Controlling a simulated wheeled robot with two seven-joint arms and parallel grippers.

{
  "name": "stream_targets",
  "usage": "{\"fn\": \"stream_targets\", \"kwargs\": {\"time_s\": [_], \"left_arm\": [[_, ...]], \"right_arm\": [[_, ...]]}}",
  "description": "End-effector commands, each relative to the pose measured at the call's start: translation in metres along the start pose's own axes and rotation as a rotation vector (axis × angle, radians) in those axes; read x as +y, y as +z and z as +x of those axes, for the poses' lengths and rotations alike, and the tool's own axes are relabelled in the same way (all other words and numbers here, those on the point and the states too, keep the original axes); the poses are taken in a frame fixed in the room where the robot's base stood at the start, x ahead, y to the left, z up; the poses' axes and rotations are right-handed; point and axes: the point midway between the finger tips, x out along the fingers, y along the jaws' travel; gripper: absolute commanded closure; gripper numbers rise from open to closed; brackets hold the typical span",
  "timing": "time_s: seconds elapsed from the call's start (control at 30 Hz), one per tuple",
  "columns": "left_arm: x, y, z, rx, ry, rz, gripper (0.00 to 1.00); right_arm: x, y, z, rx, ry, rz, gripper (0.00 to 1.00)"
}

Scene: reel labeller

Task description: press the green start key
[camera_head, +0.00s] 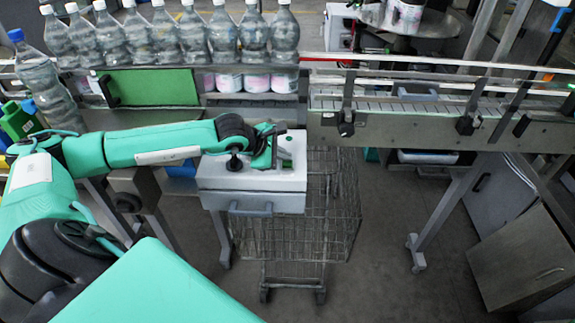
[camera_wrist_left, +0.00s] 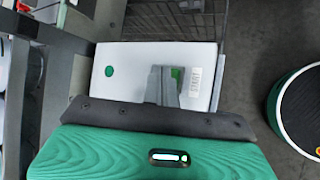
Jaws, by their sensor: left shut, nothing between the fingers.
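The pale box (camera_head: 250,181) with a grey handle on its front stands at the centre of the head view, and its white top (camera_wrist_left: 135,55) fills the middle of the left wrist view. A green rectangular key (camera_wrist_left: 177,73) on that top is partly hidden by my fingers. A green round spot (camera_wrist_left: 109,71) lies further left. The frames do not tell which one is the start key. My left gripper (camera_head: 272,150) is over the box top, shut and empty. Its grey fingertips (camera_wrist_left: 163,84) are right beside the rectangular key; contact cannot be told. My right gripper is out of view.
A small printed label (camera_wrist_left: 195,79) is beside the rectangular key. A conveyor (camera_head: 410,120) runs off to the right, and several clear bottles (camera_head: 170,40) line the back left. Open floor (camera_head: 385,265) lies front right.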

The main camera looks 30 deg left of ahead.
Motion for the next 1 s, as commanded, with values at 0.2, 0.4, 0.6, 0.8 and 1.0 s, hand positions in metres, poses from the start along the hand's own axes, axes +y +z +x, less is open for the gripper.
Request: {"fn": "stream_targets", "kwargs": {"time_s": [0.2, 0.4, 0.6, 0.8, 1.0], "left_arm": [[0.0002, 0.0002, -0.0004, 0.000, 0.000, 0.000, 1.00], [-0.0002, -0.0002, 0.0001, 0.000, 0.000, 0.000, 1.00], [-0.0011, -0.0010, 0.0014, 0.000, 0.000, 0.000, 1.00], [-0.0019, -0.0018, 0.0024, 0.000, 0.000, 0.000, 1.00], [-0.0027, -0.0026, 0.0035, 0.000, 0.000, 0.000, 1.00]], "right_arm": [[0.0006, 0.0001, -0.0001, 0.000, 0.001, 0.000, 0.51], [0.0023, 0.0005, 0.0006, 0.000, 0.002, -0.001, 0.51], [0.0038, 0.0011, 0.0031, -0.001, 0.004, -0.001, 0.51], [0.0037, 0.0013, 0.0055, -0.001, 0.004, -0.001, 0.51], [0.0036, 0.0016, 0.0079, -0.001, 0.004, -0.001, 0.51]]}}
